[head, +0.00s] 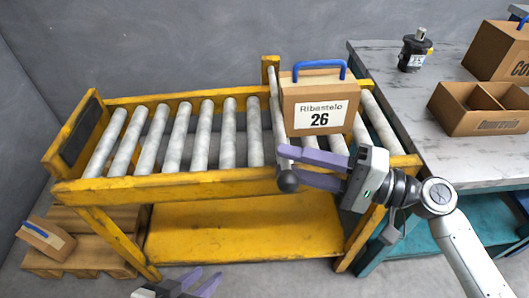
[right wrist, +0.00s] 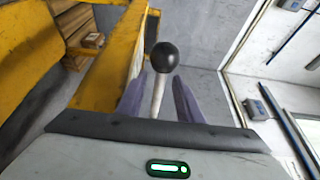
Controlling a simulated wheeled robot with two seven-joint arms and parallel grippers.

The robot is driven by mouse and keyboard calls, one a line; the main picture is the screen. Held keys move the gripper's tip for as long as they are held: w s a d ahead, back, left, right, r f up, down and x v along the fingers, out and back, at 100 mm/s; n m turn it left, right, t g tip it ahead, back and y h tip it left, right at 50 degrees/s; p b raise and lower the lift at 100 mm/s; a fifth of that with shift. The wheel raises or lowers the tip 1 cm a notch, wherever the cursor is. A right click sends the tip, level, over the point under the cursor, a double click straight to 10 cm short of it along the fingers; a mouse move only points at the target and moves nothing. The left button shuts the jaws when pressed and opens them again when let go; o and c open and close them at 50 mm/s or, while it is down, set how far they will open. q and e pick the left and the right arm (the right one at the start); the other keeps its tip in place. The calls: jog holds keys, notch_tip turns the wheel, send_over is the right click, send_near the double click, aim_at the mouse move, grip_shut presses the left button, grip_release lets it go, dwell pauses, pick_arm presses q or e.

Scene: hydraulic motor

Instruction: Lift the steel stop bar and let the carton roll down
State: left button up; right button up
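The carton (head: 318,108), brown with a blue handle and a label reading 26, sits on the rollers at the conveyor's right end. The steel stop bar (head: 275,105) crosses the conveyor just left of the carton; its black ball knob (head: 288,182) sticks out at the front rail. My right gripper (head: 284,164) is at the knob end. In the right wrist view its purple fingers stand either side of the steel shank (right wrist: 158,97) below the black knob, with gaps visible, so it looks open. My left gripper (head: 207,276) is low at the bottom edge, fingers apart and apparently empty.
The yellow roller conveyor (head: 190,188) has bare rollers left of the bar and an end stop (head: 78,130) at its left end. A pallet (head: 85,258) with a small carton (head: 45,238) lies at lower left. A workbench (head: 400,85) with a motor and open boxes stands right.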

jog(key=x, duration=0.5)
jog(key=shift+w+a, duration=0.15)
jog(key=shift+a, duration=0.2)
grip_shut()
